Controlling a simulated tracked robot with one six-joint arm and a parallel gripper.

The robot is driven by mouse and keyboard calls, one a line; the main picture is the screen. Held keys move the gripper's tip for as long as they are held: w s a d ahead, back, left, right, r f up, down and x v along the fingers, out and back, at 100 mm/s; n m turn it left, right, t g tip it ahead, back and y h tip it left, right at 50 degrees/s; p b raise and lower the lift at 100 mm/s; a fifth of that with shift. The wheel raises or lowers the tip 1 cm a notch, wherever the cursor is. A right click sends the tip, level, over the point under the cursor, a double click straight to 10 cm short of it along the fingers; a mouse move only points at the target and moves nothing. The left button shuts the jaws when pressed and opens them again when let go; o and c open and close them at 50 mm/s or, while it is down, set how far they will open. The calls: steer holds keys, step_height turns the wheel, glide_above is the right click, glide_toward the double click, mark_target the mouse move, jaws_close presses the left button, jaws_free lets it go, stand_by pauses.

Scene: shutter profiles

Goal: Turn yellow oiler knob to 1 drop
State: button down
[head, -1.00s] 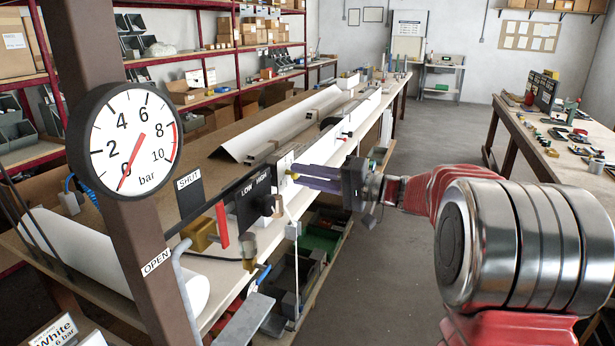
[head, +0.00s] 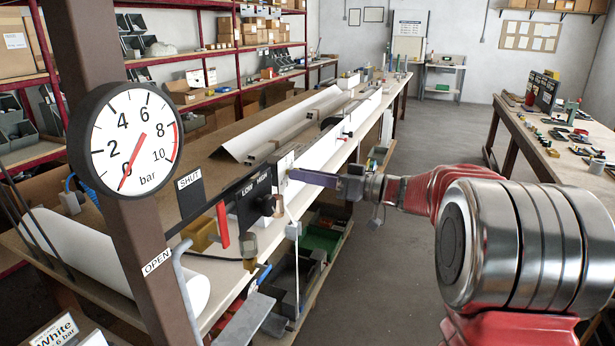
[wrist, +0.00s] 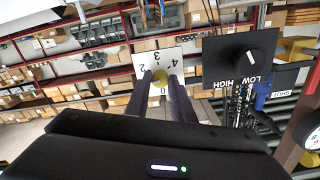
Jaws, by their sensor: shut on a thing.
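The yellow oiler knob (wrist: 159,76) sits on a white dial plate (wrist: 168,59) in the wrist view. The digits 0, 2, 3 and 4 show around it; the 1 is not visible, and a finger covers part of the left side. My gripper (wrist: 161,79) is shut on the knob, one finger on each side. I cannot make out where the knob points. In the head view my gripper (head: 291,175) reaches the white plate (head: 284,162) from the right, fingers edge-on, and hides the knob.
Beside the plate is a black LOW/HIGH panel (head: 243,192) with a black knob (head: 262,205). A red lever (head: 222,224) and a pressure gauge (head: 133,142) reading about 0 bar are nearer. A long workbench runs behind; the floor aisle (head: 400,240) on the right is clear.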

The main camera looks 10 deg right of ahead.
steer(key=shift+a+f+n, duration=0.1)
steer(key=shift+f+n, duration=0.05)
steer(key=shift+n, duration=1.55)
steer(key=c, duration=1.5)
jaws_free()
steer(key=shift+c, duration=0.2)
steer(key=shift+s+d, duration=0.1)
steer(key=shift+d, duration=0.1)
steer(key=v, duration=1.3)
steer(key=shift+d, duration=0.2)
steer(key=shift+s, duration=0.15)
